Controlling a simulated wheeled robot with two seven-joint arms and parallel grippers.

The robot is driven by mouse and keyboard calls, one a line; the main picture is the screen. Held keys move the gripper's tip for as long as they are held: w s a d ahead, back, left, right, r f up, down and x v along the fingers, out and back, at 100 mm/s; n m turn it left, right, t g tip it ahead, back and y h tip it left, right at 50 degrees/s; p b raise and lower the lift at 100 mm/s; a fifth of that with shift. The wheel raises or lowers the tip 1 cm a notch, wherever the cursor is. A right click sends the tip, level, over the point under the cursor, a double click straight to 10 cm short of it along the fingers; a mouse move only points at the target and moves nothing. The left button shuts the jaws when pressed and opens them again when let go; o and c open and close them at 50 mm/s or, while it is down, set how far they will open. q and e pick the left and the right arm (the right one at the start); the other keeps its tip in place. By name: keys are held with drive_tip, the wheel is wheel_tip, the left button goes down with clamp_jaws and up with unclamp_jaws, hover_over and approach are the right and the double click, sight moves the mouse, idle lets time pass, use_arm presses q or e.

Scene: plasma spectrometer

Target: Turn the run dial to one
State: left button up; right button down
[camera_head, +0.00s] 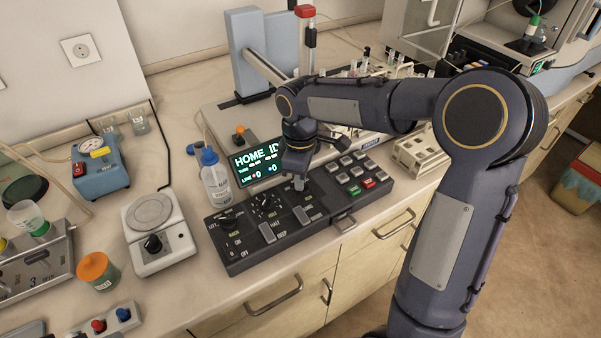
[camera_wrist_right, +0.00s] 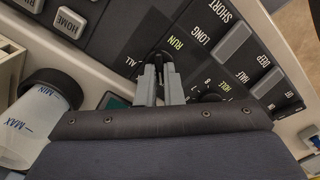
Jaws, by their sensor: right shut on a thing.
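The black control panel (camera_head: 243,257) lies on the bench with knobs, rocker switches and push-buttons. My right gripper (camera_head: 299,184) reaches down to the panel from above, right of two other knobs. In the right wrist view, its two grey fingers (camera_wrist_right: 161,83) are closed around a dark knob, the run dial (camera_wrist_right: 166,59), beside the yellow "RUN" label. The fingers cover much of the dial, so I cannot read its pointer. "ALL" is printed at its left. The display (camera_head: 257,164) shows "HOME" and zeros. My left gripper is out of view.
Another dial (camera_wrist_right: 208,97) sits close to the fingers. A wash bottle (camera_head: 215,180) stands at the panel's back left, and a hotplate (camera_head: 158,235) farther left. Push-buttons (camera_head: 354,176) lie right of the gripper. Sample vials and a rack (camera_head: 418,155) stand behind and to the right.

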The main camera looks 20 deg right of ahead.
drive_tip(key=shift+n, duration=0.7)
drive_tip(key=c, duration=1.6)
unclamp_jaws()
drive_tip(key=shift+o, duration=0.2)
wheel_tip(320, 180, up, 7)
drive_tip(key=shift+r+p, duration=0.1)
drive_tip(key=shift+p, duration=0.2)
drive_tip(key=shift+r, duration=0.35)
